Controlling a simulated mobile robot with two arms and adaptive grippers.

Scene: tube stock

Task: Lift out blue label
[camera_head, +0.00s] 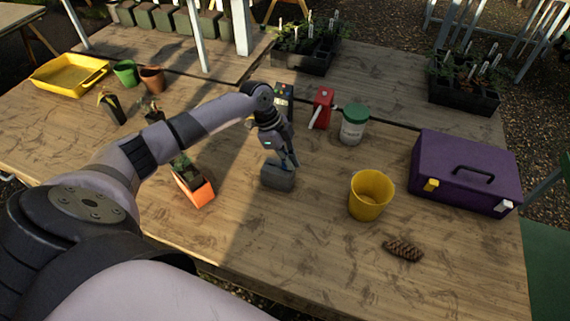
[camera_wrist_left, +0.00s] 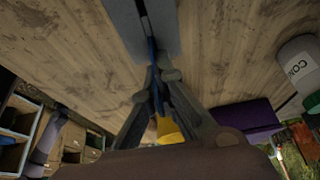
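A small grey block (camera_head: 277,177) stands on the wooden table, and it fills the top centre of the left wrist view (camera_wrist_left: 144,28), with a narrow dark slot along it. A thin blue label (camera_wrist_left: 154,70) runs from the block to between my left fingers. My left gripper (camera_head: 285,161) is just above the block, its fingertips (camera_wrist_left: 157,82) closed together on the blue label. The label's lower end is at the block; I cannot tell how deep it sits. In the head view the fingers hide most of the label. My right gripper is not in view.
A yellow bucket (camera_head: 370,196), a purple toolbox (camera_head: 465,171) and a pine cone (camera_head: 403,250) are to the right. A lidded white jar (camera_head: 353,128) and a red object (camera_head: 322,108) stand behind. An orange planter (camera_head: 194,190) is close on the left. Table front is clear.

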